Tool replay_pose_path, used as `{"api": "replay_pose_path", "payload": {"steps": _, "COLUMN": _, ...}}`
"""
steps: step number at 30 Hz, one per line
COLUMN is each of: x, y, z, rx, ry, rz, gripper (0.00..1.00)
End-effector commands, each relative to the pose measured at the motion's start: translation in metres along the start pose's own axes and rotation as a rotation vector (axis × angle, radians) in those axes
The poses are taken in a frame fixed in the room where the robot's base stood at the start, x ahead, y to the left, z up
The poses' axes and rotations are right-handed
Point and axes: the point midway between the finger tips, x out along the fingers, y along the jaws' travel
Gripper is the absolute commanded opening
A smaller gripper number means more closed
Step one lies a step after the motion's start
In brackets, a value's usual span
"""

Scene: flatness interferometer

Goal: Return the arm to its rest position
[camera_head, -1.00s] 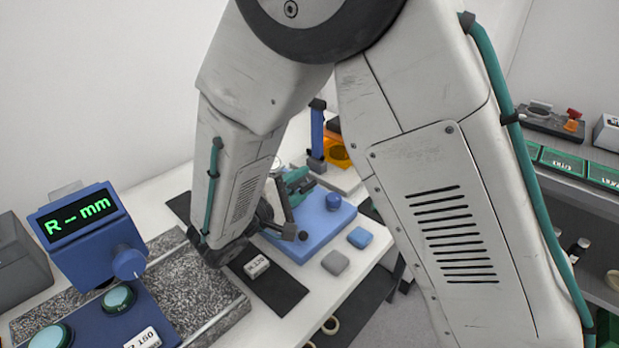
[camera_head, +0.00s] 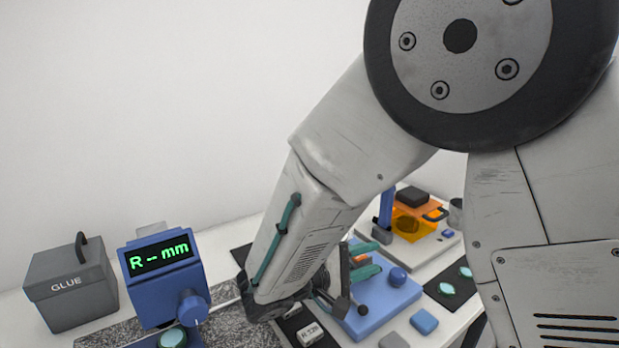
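My arm reaches from the upper right down over the bench, with its dark wrist low in the middle of the head view. My gripper (camera_head: 372,259) shows beyond the wrist as two teal fingers that point right with a gap between them.
At left stand a grey GLUE box (camera_head: 70,290) and a blue readout (camera_head: 160,265) showing "R -- mm". A speckled stone slab (camera_head: 232,322) lies beside the wrist. An orange part (camera_head: 412,224) stands on a pale base behind. A small blue block (camera_head: 424,321) sits near the front edge.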

Motion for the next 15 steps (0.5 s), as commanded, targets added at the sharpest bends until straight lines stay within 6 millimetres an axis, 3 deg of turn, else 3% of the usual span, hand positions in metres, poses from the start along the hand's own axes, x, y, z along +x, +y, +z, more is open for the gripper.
{"api": "replay_pose_path", "payload": {"steps": 3, "x": 0.036, "y": 0.016, "z": 0.047, "rx": 0.016, "ry": -0.126, "rz": -0.186, "gripper": 0.33}}
{"api": "replay_pose_path", "payload": {"steps": 6, "x": 0.058, "y": 0.020, "z": 0.091, "rx": 0.032, "ry": -0.216, "rz": -0.370, "gripper": 0.33}}
{"api": "replay_pose_path", "payload": {"steps": 10, "x": 0.074, "y": 0.019, "z": 0.143, "rx": 0.074, "ry": -0.291, "rz": -0.608, "gripper": 0.33}}
{"api": "replay_pose_path", "payload": {"steps": 15, "x": 0.074, "y": 0.012, "z": 0.201, "rx": 0.179, "ry": -0.318, "rz": -0.910, "gripper": 0.33}}
